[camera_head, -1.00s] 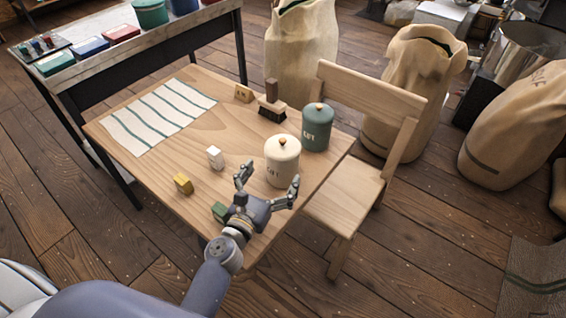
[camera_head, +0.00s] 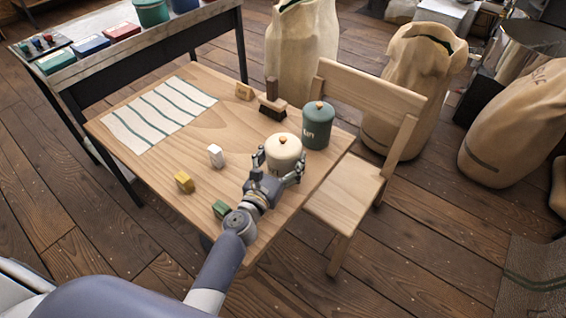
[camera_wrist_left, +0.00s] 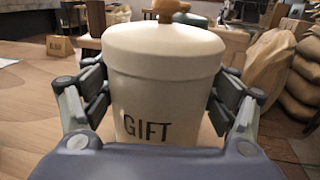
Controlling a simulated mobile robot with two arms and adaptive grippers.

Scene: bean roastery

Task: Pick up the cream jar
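The cream jar (camera_head: 284,152) stands upright on the wooden table (camera_head: 215,125), near its right side. It has a cream lid with a tan round knob. In the left wrist view the jar (camera_wrist_left: 165,80) fills the middle, with the word GIFT on its front. My left gripper (camera_head: 280,163) is at the jar, one finger on each side. In the left wrist view the gripper (camera_wrist_left: 160,95) looks open, its fingers beside the jar's walls; firm contact is not clear. The gripper hides the jar's lower front in the head view. My right gripper is not in view.
A green jar (camera_head: 317,126) stands close behind the cream jar. A brush (camera_head: 272,105), a wooden tag (camera_head: 244,91), a white block (camera_head: 216,156), a yellow block (camera_head: 184,182), a green block (camera_head: 221,209) and a striped cloth (camera_head: 160,115) are on the table. A chair (camera_head: 352,185) is at right.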

